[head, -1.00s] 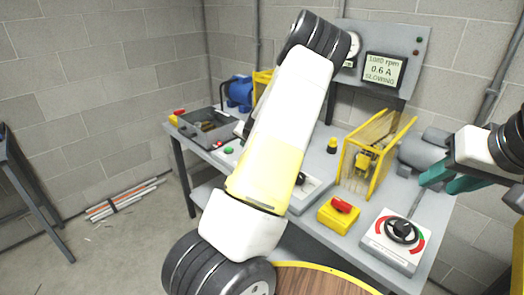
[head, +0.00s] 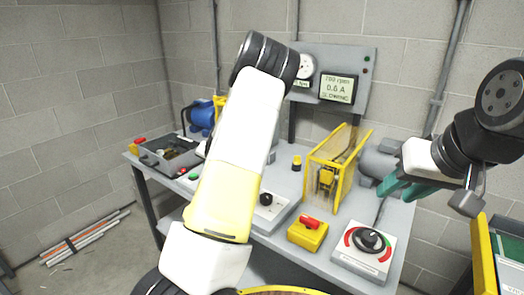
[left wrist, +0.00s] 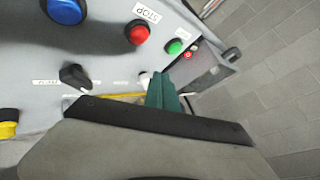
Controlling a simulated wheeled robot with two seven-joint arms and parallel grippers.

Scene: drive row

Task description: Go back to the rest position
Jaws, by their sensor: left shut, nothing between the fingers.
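My left arm crosses the middle of the head view, and its gripper is hidden there. In the left wrist view the teal fingers of my left gripper (left wrist: 165,92) are together and empty, near a grey control panel (left wrist: 108,42). The panel has a red STOP button (left wrist: 137,32), a green button (left wrist: 174,47), a blue button (left wrist: 65,10) and a black knob (left wrist: 74,76). Whether the fingers touch it I cannot tell. My right gripper (head: 400,188), with teal fingers, is at the right of the head view, above the bench's right end. Its opening is unclear.
The grey bench (head: 283,238) carries a yellow-framed guard (head: 335,165), a yellow box with a red switch (head: 308,233), a dial box (head: 364,251) and a grey tray (head: 168,157). The display (head: 338,88) reads about 780 rpm, 0.6 A, SLOWING. Rods (head: 85,238) lie on the floor.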

